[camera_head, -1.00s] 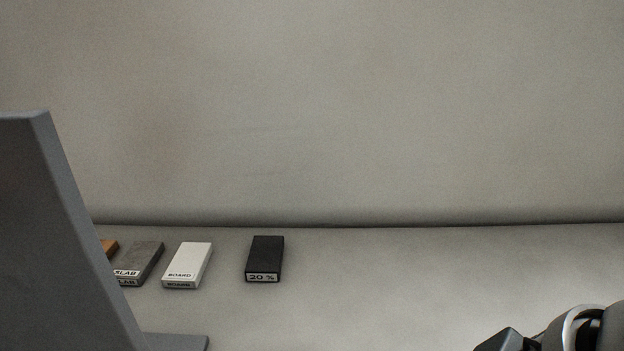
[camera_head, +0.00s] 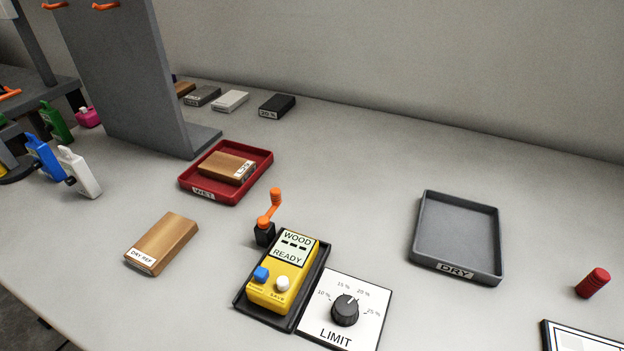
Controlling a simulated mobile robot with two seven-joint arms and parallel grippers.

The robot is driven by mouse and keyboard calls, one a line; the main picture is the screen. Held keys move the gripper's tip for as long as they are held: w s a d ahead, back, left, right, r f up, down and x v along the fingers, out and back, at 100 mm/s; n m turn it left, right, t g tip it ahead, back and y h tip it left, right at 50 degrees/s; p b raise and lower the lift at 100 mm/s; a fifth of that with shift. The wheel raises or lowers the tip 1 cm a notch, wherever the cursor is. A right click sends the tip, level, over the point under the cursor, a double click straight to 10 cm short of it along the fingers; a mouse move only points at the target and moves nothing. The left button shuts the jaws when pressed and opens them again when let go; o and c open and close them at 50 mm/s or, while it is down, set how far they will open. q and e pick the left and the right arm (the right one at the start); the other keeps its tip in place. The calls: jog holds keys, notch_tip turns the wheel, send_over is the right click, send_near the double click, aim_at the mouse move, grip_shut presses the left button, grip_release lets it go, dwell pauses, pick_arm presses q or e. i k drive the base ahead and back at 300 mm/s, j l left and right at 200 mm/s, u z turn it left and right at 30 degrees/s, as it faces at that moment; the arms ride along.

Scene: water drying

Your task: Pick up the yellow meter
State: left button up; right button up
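The yellow meter (camera_head: 283,272) lies in a black holder (camera_head: 319,262) near the front middle of the table. Its screen reads WOOD and READY, with dashes between. A blue button (camera_head: 261,274) and a white button (camera_head: 283,284) sit on its lower face. Neither of my grippers shows in the head view now.
An orange crank-like piece on a black block (camera_head: 264,234) stands just behind the meter. A LIMIT dial panel (camera_head: 366,318) lies to its right. Around it are a DRY REF wood block (camera_head: 163,243), red WET tray (camera_head: 188,180) and grey DRY tray (camera_head: 428,205). A grey upright panel (camera_head: 130,75) stands back left.

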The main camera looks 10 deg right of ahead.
aim_at(292, 255)
jog(key=i+j+z, duration=0.15)
jog(key=j+z, duration=0.15)
jog(key=j, duration=0.5)
jog(key=j+z, duration=0.25)
jog(key=j, duration=0.55)
jog(key=i, duration=0.05)
